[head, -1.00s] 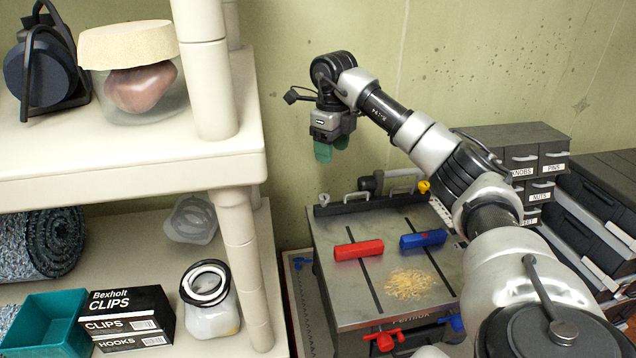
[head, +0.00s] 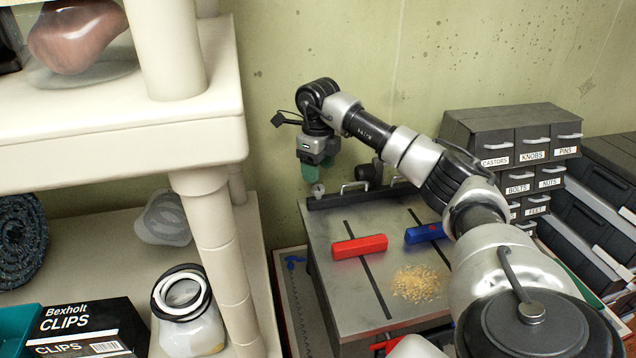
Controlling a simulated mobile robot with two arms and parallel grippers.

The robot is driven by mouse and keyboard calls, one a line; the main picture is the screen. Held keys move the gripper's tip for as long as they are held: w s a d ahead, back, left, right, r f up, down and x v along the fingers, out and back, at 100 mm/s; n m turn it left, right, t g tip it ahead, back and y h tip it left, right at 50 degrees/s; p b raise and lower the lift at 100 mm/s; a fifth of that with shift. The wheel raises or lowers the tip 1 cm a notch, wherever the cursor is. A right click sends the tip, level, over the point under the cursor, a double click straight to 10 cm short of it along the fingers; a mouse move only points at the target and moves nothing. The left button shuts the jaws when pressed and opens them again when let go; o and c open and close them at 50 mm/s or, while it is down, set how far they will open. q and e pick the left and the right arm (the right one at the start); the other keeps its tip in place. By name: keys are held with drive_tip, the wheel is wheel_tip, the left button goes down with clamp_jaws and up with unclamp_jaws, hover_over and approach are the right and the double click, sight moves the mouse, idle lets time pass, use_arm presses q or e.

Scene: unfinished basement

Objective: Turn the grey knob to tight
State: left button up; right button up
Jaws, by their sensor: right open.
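A small grey knob (head: 318,189) sits at the left end of the dark fence bar (head: 345,199) along the back of a grey work table (head: 318,245). My right gripper (head: 317,169) has green fingers pointing down and is open. It is just above the knob in the picture; I cannot tell whether they touch. No tight marking can be read. My left gripper is out of view.
A red block (head: 359,247), a blue block (head: 424,233) and a pile of wood shavings (head: 420,284) lie on the table. A cream shelf (head: 110,135) stands close on the left. Labelled drawers (head: 512,150) stand on the right.

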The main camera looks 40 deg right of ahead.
sight(318, 187)
wheel_tip(318, 187, down, 5)
drive_tip(key=shift+f+p, duration=0.2)
drive_tip(key=shift+p, duration=0.3)
drive_tip(key=shift+w, duration=0.1)
drive_tip(key=c, duration=0.9)
